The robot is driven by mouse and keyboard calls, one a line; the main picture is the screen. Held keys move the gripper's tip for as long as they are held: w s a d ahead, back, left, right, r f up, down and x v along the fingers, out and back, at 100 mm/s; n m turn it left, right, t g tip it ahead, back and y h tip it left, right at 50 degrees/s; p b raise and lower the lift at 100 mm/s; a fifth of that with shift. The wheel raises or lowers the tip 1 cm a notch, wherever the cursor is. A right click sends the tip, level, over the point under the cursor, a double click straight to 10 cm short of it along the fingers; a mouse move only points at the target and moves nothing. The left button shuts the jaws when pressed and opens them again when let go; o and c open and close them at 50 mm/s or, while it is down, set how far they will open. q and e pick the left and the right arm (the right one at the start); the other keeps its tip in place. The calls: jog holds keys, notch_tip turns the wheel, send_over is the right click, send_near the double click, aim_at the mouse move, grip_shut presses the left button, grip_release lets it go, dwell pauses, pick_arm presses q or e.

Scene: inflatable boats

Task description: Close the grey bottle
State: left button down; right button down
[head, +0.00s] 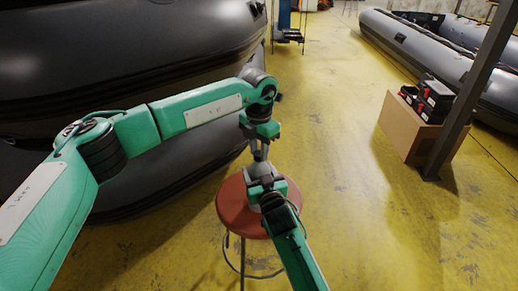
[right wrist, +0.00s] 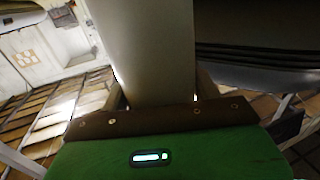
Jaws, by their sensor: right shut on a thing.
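The grey bottle (right wrist: 150,50) fills the middle of the right wrist view, between the two fingers. In the head view a small grey part of it (head: 262,171) shows above my right gripper (head: 264,186). My right gripper is shut on the bottle, over the red stool. My left gripper (head: 258,147) points down from above, close over the bottle's upper end. Its fingertips are small and dark, and I cannot tell whether they hold a cap or touch the bottle. The bottle's opening is hidden.
A round red stool (head: 230,207) stands below both grippers. A large dark inflatable boat (head: 120,50) lies at the left and another (head: 430,50) at the right. A cardboard box (head: 405,128) with black and red cases stands by a grey post (head: 470,90). The yellow floor between is clear.

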pick_arm(q)
jog(key=c, duration=1.1)
grip_release()
jog(key=shift+o, duration=0.2)
notch_tip(320, 180, up, 12)
pick_arm(e)
jog(key=shift+c, duration=1.3)
grip_release()
